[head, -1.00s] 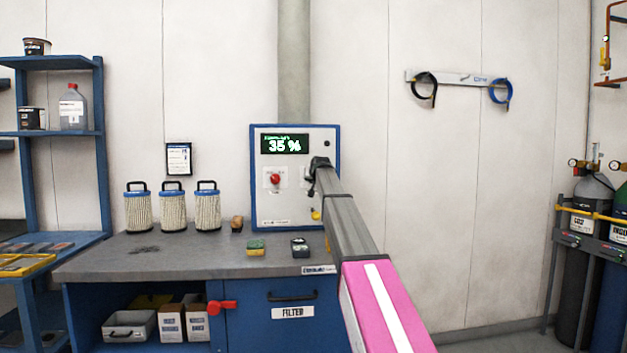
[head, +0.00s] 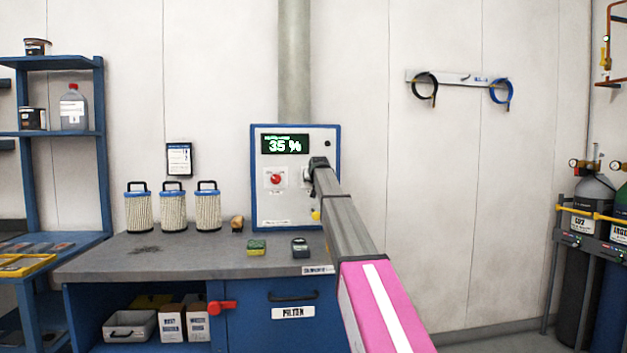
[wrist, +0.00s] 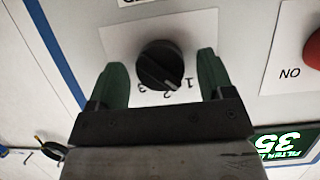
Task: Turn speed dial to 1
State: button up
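The speed dial (wrist: 160,66) is a round black knob on a white label with the numbers 1, 2 and 3 in the wrist view. A pale mark on the knob points toward the lower right, near the 2 and 1. My gripper (wrist: 162,80) has its two green fingers apart, one on each side of the dial, with gaps between fingers and knob. In the head view my gripper (head: 316,166) is at the control panel (head: 290,211), and my arm hides the dial. The display (head: 285,145) reads 35 %.
A red button (head: 275,180) sits left of the dial on the panel, and a yellow knob (head: 316,215) lies below.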

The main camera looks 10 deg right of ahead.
jog(key=shift+s, duration=0.1)
jog(key=v, duration=1)
jog(key=shift+s+r, duration=0.25)
